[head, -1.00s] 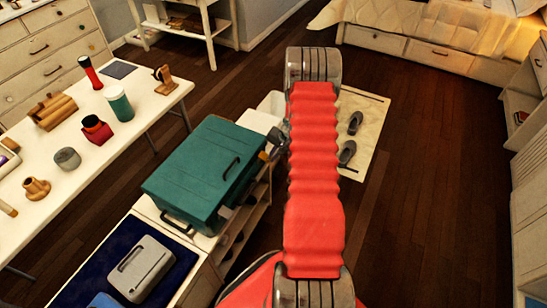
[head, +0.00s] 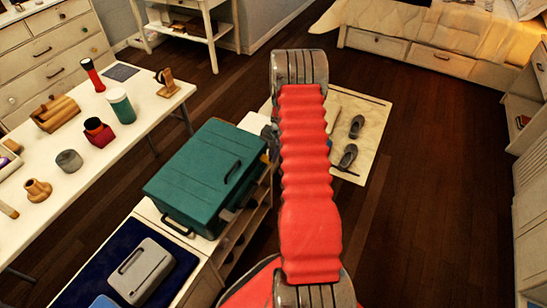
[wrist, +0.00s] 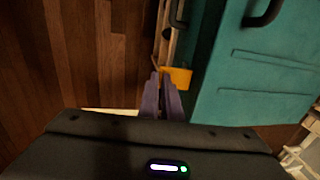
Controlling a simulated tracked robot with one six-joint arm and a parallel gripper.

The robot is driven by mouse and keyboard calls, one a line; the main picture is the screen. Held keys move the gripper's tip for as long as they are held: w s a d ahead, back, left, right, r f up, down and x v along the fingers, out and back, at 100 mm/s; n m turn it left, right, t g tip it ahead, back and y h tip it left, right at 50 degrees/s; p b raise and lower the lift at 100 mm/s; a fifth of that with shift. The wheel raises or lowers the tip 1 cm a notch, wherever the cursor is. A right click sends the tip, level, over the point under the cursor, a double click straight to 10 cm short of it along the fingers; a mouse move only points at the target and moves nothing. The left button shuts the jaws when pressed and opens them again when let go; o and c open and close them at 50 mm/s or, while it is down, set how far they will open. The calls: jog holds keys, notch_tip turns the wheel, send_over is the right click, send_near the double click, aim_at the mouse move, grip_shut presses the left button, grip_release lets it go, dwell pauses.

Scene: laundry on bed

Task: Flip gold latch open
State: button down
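A teal case (head: 205,175) with dark handles stands on the white cabinet, left of my arm. Its gold latch (wrist: 178,77) sticks out from the case's side in the wrist view. A small bit of the latch (head: 265,157) shows in the head view. My gripper (wrist: 161,74) has its two fingers close together, with nothing seen between them. The fingertips are just left of the latch, very near its left edge. I cannot tell whether they touch it. In the head view my arm hides most of the gripper.
The white cabinet's open shelves (head: 240,225) lie below the case. A grey case (head: 142,270) stands on a blue cloth nearer me. A long white table (head: 65,195) with several objects is at left. The wooden floor at right is clear.

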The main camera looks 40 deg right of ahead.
jog(key=shift+a, duration=0.1)
jog(key=c, duration=2)
grip_release()
jog(key=shift+r, duration=0.15)
jog(key=r, duration=0.4)
jog(key=s+r, duration=0.1)
jog(key=r, duration=0.3)
jog(key=s+r, duration=0.1)
jog(key=r, duration=0.4)
jog(key=shift+d+r, duration=0.1)
jog(key=shift+d, duration=0.3)
